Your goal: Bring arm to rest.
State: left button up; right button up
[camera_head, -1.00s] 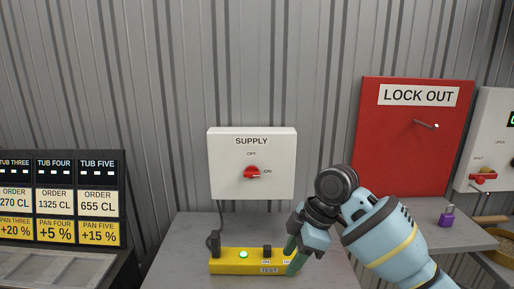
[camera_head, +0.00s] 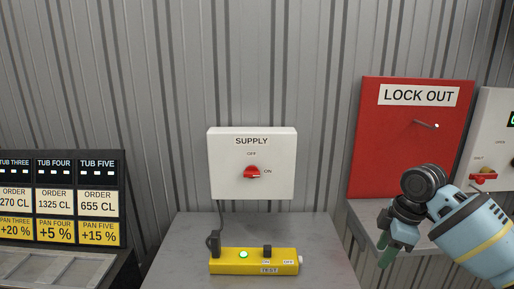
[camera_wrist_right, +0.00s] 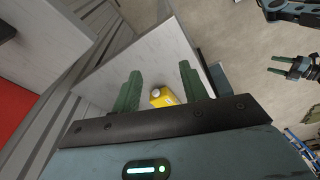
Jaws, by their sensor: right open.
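My right gripper (camera_head: 388,252) is open and empty, at the right of the head view in front of the red LOCK OUT board's shelf. In the right wrist view its two green fingers (camera_wrist_right: 160,74) stand apart with nothing between them. The yellow test box (camera_head: 236,267) lies on the grey table well to its left. Part of that box (camera_wrist_right: 163,97) shows beyond the fingers in the wrist view. What looks like my left gripper (camera_wrist_right: 276,66) shows small at the wrist view's right edge, its fingers apart. It is outside the head view.
The white SUPPLY box (camera_head: 226,182) has its red switch (camera_head: 251,172) pointing to ON. The red LOCK OUT board (camera_head: 385,151) carries an empty peg. A white control box (camera_head: 492,145) is at the right edge, the order display (camera_head: 99,168) at left. A grey table (camera_head: 193,229) stands below.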

jog(key=s+d+r+m+h, duration=0.2)
jog(key=s+d+m, duration=0.1)
jog(key=d, duration=1.3)
notch_tip(320, 180, down, 17)
jog(key=s+m+t+h, duration=0.1)
jog(key=s+t, duration=0.1)
jog(key=s+f+t, duration=0.3)
jog(key=s+f, duration=0.7)
jog(key=f, duration=0.3)
jog(key=s+a+f+n+t+y, duration=0.1)
jog(key=s+a+f, duration=0.15)
jog(key=s, duration=0.55)
jog(key=s+a+f+t+y, duration=0.15)
jog(key=s+a, duration=0.25)
jog(key=s, duration=0.4)
jog(key=s+a+f+m, duration=0.1)
jog(key=a+m, duration=0.3)
jog(key=a, duration=0.5)
jog(key=s+a+f+m, duration=0.1)
jog(key=s+a+m, duration=0.1)
jog(key=a+m, duration=0.3)
jog(key=a, duration=0.4)
jog(key=shift+a+f+y, duration=0.25)
jog(key=shift+a+y, duration=0.1)
jog(key=shift+a, duration=0.05)
jog(key=shift+t, duration=0.25)
